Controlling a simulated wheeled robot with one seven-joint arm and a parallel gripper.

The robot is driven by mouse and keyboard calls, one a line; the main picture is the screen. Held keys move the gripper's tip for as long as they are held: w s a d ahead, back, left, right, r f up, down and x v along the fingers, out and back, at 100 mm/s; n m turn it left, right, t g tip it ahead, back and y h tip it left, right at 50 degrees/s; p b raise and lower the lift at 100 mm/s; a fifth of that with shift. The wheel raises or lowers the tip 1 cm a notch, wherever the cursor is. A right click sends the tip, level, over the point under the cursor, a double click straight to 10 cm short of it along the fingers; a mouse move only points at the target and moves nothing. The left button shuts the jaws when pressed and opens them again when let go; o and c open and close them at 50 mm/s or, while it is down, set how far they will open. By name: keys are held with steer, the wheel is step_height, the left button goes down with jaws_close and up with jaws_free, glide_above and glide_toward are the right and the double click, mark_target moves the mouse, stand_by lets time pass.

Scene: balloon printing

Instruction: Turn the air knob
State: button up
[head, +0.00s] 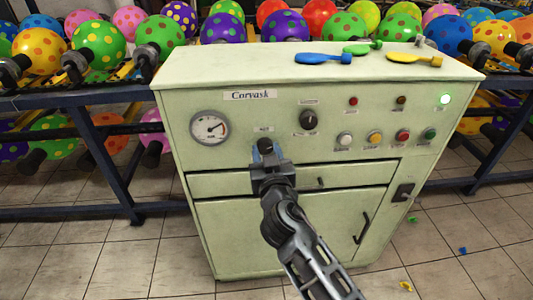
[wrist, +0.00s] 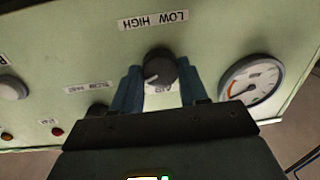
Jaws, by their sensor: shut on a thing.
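The air knob (wrist: 160,67) is a dark round knob on the pale green machine front (head: 290,260). In the wrist view a light pointer line on it points toward the lower left; a LOW HIGH label (wrist: 153,19) lies above it and an inverted small label lies below. My gripper (head: 265,148) is at the panel below the AIR label (head: 263,129) and hides most of the knob in the head view. In the wrist view its two blue fingers stand on either side of the knob, shut on it.
A pressure gauge (head: 209,127) is left of the knob, and another black knob (head: 308,120) is to its right. A drawer (head: 225,184) lies below. Balloons (head: 345,27) fill racks behind.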

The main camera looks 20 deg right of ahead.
steer(key=n, duration=0.4)
steer(key=shift+a+r, duration=0.1)
steer(key=n+p, duration=0.1)
steer(key=n, duration=0.4)
steer(key=shift+n, duration=0.3)
steer(key=n+h+p, duration=0.1)
steer(key=n, duration=0.4)
steer(key=shift+g, duration=0.4)
steer(key=shift+a+n+p, duration=0.15)
steer(key=shift+n+p, duration=0.65)
steer(key=shift+n, duration=1.7)
steer(key=o, duration=1.1)
steer(key=shift+h, duration=0.3)
steer(key=shift+c, duration=0.2)
steer(key=v, duration=0.7)
steer(key=shift+s+b, duration=0.35)
